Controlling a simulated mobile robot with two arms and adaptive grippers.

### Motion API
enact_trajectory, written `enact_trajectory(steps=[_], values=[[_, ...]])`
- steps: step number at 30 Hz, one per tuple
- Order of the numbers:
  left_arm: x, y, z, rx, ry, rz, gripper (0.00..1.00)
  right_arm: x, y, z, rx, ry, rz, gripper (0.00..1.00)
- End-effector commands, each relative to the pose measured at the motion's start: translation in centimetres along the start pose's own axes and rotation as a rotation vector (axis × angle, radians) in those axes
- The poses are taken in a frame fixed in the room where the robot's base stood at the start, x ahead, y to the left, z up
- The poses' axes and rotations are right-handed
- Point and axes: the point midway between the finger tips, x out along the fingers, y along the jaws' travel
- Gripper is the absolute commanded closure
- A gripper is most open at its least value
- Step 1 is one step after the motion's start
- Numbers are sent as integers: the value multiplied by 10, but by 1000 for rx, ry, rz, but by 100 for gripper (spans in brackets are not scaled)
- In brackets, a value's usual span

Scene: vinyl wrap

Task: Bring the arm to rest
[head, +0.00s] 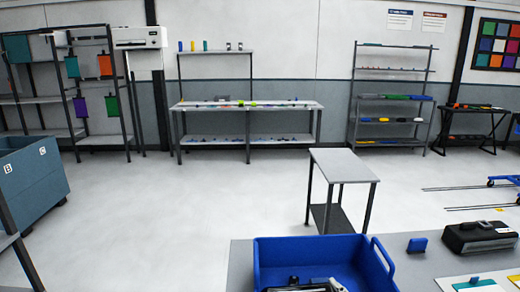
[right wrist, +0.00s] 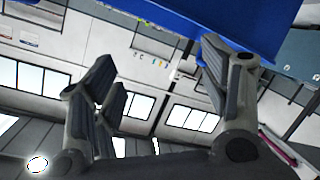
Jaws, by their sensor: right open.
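My right gripper (right wrist: 158,72) shows in the right wrist view with its dark grey fingers spread wide apart. Nothing is between them. The blue bin (right wrist: 225,22) fills the top right of that view, behind the fingertip on the right. In the head view the same blue bin (head: 380,262) stands on the grey table at the bottom edge. A grey and black shape shows inside the bin at the frame's bottom edge, cut off; I cannot tell if it is part of my gripper. My left gripper is in neither view.
On the near table (head: 242,265), a black device (head: 480,237) and a small blue block (head: 417,245) lie right of the bin. A small stand (head: 343,165) is beyond. A blue-grey cart (head: 30,185) is at left. Open floor lies between; shelves line the wall.

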Motion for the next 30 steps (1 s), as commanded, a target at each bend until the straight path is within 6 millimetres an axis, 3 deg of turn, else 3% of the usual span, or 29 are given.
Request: enact_trajectory(steps=[1,3,6,12,17,26,30], values=[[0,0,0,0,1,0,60,-14,-12,36,73,-118,-42,31],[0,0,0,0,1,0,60,-36,-28,80,165,-275,-95,31],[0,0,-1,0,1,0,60,-72,-49,129,273,-471,-157,31],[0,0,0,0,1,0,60,-143,-82,191,418,-773,-248,31],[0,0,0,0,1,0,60,-200,-101,220,501,-975,-304,31],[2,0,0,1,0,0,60,-158,-144,282,490,-996,-318,31],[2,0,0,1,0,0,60,-144,-174,324,486,-1016,-329,31]])
